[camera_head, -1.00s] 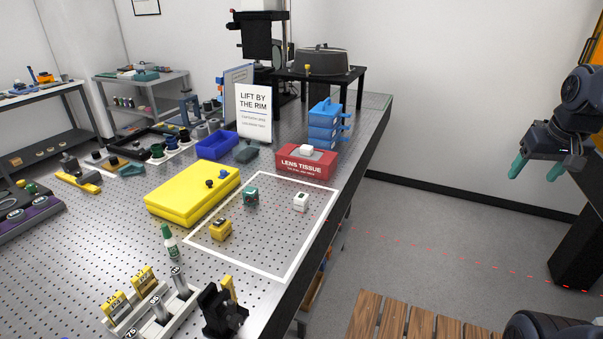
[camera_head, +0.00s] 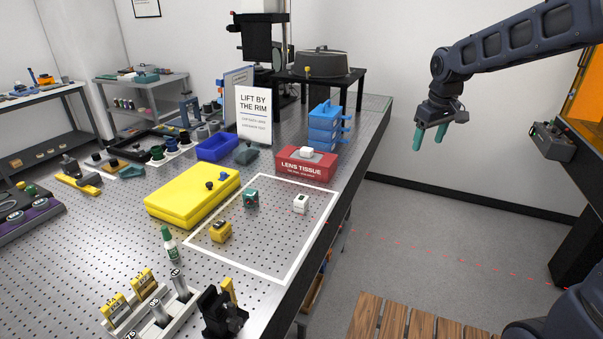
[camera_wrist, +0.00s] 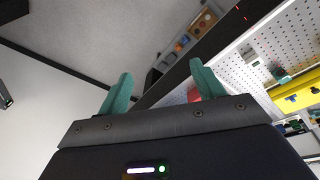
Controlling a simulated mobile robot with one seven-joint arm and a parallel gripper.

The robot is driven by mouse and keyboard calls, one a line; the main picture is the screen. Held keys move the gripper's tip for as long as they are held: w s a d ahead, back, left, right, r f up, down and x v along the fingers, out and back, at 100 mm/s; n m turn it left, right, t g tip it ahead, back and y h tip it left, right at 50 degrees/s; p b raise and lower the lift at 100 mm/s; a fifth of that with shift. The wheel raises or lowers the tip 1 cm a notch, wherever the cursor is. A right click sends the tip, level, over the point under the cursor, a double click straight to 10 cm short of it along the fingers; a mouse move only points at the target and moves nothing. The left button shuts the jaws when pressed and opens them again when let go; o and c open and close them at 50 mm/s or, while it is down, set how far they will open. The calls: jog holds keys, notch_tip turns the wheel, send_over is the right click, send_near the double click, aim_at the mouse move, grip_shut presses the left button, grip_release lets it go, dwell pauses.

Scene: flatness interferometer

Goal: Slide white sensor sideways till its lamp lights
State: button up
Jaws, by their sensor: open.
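The white sensor (camera_head: 300,203) is a small white block with a dark spot on top. It stands inside the white outlined area (camera_head: 290,278) near the table's right edge, and I see no lit lamp on it. A teal block (camera_head: 251,198) and a yellow block (camera_head: 221,232) stand to its left in or at the same outline. My gripper (camera_head: 430,138) has two teal fingers, spread apart and empty. It hangs in the air right of the table, well away from the sensor. Its fingers also show in the wrist view (camera_wrist: 160,92).
A red lens tissue box (camera_head: 306,170) stands behind the sensor, with blue stacked drawers (camera_head: 324,127) beyond. A yellow case (camera_head: 193,196) lies to the left. A dotted red line crosses the floor beside the table. The space between my gripper and the table is clear.

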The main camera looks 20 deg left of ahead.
jog(key=a+f+n+g, duration=0.1)
jog(key=a+f+n, duration=0.15)
jog(key=a, duration=0.65)
jog(key=a+f+n, duration=0.2)
jog(key=a+f, duration=0.2)
jog(key=a, duration=0.6)
jog(key=n+g, duration=0.1)
jog(key=n, duration=0.3)
send_near(301, 197)
jog(key=shift+a+h, duration=0.15)
jog(key=shift+h, duration=0.15)
notch_tip(301, 197, down, 11)
jog(key=shift+r, duration=0.15)
jog(key=c, duration=1.3)
